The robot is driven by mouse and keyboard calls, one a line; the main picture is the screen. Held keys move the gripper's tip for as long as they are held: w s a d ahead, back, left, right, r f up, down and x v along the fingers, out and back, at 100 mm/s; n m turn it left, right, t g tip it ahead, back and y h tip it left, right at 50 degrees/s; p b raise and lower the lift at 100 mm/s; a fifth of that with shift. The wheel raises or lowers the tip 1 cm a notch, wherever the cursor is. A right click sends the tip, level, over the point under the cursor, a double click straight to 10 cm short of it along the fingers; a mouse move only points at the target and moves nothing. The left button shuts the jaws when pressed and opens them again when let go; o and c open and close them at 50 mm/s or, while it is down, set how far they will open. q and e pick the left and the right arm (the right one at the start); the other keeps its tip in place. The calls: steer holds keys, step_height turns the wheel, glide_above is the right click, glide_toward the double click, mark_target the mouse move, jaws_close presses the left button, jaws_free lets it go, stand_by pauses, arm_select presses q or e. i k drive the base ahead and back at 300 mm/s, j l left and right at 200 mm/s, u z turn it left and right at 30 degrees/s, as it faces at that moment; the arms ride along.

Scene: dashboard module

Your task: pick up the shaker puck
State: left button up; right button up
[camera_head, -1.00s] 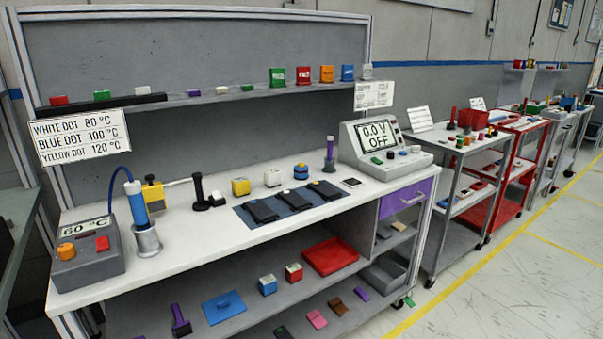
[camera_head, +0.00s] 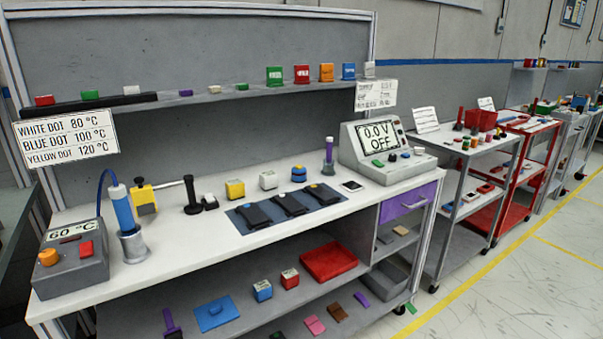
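No thing in view is clearly marked as the shaker puck, so I cannot tell for sure which it is. A small round blue piece with a dark band and a yellow spot (camera_head: 299,174) stands at the back of the white workbench top (camera_head: 215,243). Beside it are a white block (camera_head: 268,180) and a yellow block with a white top (camera_head: 235,189). Neither of my grippers is in view.
A soldering station (camera_head: 72,262) and iron holder stand at the bench's left. Dark pouches on a blue mat (camera_head: 240,222) lie mid-bench. A meter (camera_head: 385,150) stands at the right. Lower shelves hold a red tray (camera_head: 328,263) and loose parts. Floor at right is clear.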

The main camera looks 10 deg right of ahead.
mark_target(296, 176)
steer(key=i+l, duration=0.15)
steer(key=l, duration=0.2)
steer(key=i+l+u, duration=0.1)
steer(key=l, duration=0.25)
steer(key=i+l, duration=0.2)
steer(key=l, duration=0.2)
steer(key=i+l+u, duration=0.1)
steer(key=l, duration=0.25)
steer(key=i+l, duration=0.2)
steer(key=l, duration=0.15)
steer(key=i+l+u, duration=0.1)
steer(key=l, duration=0.3)
steer(key=i+l, duration=0.15)
steer(key=l, duration=0.25)
steer(key=i+l+u, duration=0.1)
steer(key=l, duration=0.25)
